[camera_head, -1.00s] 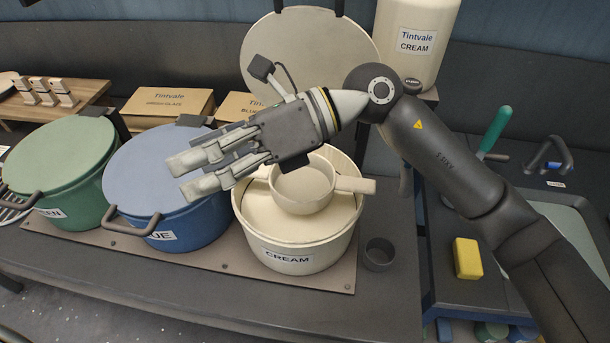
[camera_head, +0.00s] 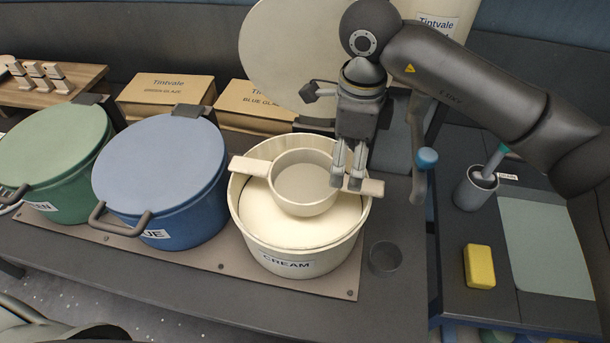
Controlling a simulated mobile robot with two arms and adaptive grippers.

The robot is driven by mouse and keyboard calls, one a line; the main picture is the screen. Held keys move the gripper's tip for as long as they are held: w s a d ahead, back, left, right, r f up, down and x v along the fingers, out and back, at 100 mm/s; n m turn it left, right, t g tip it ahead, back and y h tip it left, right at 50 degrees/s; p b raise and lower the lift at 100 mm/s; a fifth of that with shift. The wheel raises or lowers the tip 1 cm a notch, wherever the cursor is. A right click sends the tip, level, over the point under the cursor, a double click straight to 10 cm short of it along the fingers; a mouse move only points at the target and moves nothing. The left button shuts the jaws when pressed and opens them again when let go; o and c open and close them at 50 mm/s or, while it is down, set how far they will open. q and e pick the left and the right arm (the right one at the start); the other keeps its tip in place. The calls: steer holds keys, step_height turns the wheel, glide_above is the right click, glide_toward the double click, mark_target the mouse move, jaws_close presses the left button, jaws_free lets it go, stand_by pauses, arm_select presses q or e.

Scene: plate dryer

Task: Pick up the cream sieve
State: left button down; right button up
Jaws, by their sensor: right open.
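The cream sieve (camera_head: 303,184) is a round, pale bowl with a flat handle on each side. It sits on top of the cream bucket (camera_head: 290,262), which is labelled CREAM. My right gripper (camera_head: 346,184) points down at the inner end of the sieve's right handle (camera_head: 372,188), close to the bowl's rim. Its fingers are open and cover part of that handle. I cannot tell whether they touch it or straddle it. My left gripper is not in view.
The blue bucket (camera_head: 160,190) and green bucket (camera_head: 58,160) stand to the left with lids on. A small dark cup (camera_head: 384,258) stands right of the cream bucket. A yellow sponge (camera_head: 479,266) and a grey holder (camera_head: 474,190) are on the right-hand surface.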

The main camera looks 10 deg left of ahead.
mark_target(347, 181)
steer(key=shift+f+p, duration=0.55)
steer(key=shift+f, duration=0.05)
step_height(347, 181, down, 3)
steer(key=shift+s+d+f+p, duration=0.15)
steer(key=shift+f+p, duration=0.05)
steer(key=shift+p, duration=0.6)
steer(key=shift+f, duration=0.45)
steer(key=shift+c, duration=0.2)
steer(key=shift+c, duration=1.2)
jaws_close()
